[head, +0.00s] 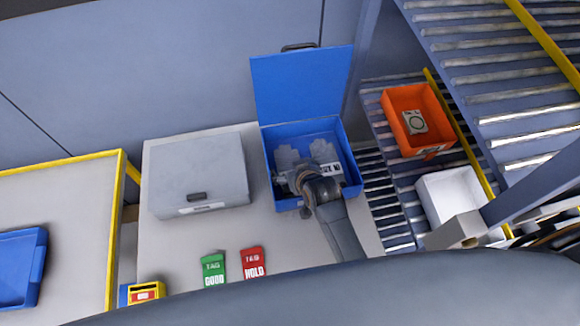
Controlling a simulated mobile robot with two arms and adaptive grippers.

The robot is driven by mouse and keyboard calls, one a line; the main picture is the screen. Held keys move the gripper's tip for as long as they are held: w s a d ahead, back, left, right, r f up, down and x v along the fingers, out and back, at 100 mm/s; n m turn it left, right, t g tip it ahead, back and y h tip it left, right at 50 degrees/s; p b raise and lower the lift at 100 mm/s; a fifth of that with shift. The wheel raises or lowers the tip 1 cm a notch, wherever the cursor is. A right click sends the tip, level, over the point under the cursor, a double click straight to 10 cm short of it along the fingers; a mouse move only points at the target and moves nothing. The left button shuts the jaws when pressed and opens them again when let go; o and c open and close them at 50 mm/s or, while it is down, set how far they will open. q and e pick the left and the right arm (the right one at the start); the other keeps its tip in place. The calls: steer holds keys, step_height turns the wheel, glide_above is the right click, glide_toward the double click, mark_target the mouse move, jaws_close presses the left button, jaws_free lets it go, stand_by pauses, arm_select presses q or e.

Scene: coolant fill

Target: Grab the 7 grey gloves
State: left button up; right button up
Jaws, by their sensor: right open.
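Grey gloves (287,157) lie in an open blue box (348,150) on the light table. More grey shapes that look like gloves (319,149) lie to their right; overlap and small size keep me from telling them all apart. My right gripper (297,180) is open and reaches into or just over the front part of the box, close to the gloves. My wrist and forearm hide the box's front middle. I cannot tell if the fingers touch a glove. My left gripper is out of view.
The raised blue lid (302,85) stands behind the box. A closed grey case (197,174) is to the left. Green (213,269) and red (253,264) tags lie in front.

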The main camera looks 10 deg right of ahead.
steer(key=c, duration=0.9)
steer(key=shift+c, duration=0.2)
steer(key=shift+r, duration=0.1)
